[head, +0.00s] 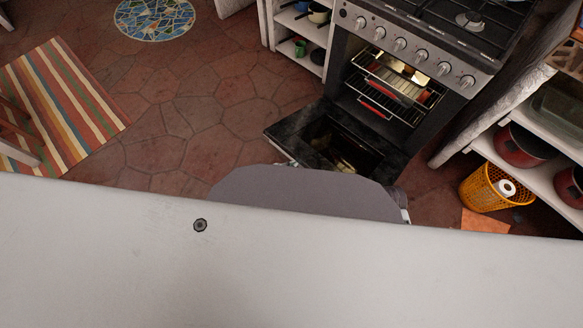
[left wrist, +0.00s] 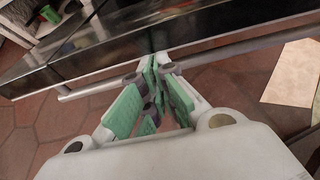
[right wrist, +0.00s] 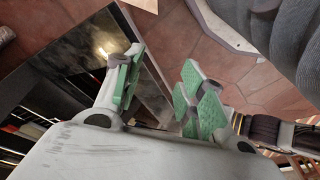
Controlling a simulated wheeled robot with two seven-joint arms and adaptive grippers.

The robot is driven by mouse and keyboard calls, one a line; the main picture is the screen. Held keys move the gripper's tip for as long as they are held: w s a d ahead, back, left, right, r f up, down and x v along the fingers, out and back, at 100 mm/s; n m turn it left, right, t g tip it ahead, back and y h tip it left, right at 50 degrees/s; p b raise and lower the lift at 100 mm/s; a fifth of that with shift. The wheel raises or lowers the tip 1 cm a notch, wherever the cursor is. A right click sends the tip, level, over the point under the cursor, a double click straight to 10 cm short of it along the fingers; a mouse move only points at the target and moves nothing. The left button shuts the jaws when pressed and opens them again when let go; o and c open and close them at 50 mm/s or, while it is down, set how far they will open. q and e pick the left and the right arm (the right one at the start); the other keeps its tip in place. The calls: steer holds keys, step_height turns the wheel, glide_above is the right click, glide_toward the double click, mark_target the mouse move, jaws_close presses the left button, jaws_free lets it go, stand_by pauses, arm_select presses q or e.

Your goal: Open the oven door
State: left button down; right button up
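The oven (head: 400,60) stands at the upper right of the head view, its lit cavity and racks exposed. Its black door (head: 310,125) is swung down and out from the front. In the left wrist view, the door's metal handle bar (left wrist: 245,50) crosses behind my left gripper (left wrist: 154,64). Its green-padded fingers are together at the tips and overlap the bar; I see nothing clamped between them. My right gripper (right wrist: 163,70) has its fingers apart and empty, beside a dark glossy panel (right wrist: 80,55) that looks like the door. In the head view, my own body hides most of both grippers.
White shelves with an orange basket (head: 485,190) and red pots (head: 525,147) stand right of the oven. Another shelf unit (head: 285,38) is on its left. A striped rug (head: 65,100) lies at left. Tiled floor (head: 190,110) between is clear.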

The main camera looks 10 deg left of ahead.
arm_select(q)
steer(key=shift+w+d+r, duration=0.1)
steer(key=shift+w+r, duration=0.1)
steer(key=shift+r, duration=0.45)
arm_select(e)
steer(key=shift+s+d+f, duration=0.1)
steer(key=shift+f, duration=0.45)
arm_select(q)
steer(key=shift+f, duration=0.15)
steer(key=shift+f, duration=0.1)
arm_select(e)
steer(key=shift+r, duration=0.1)
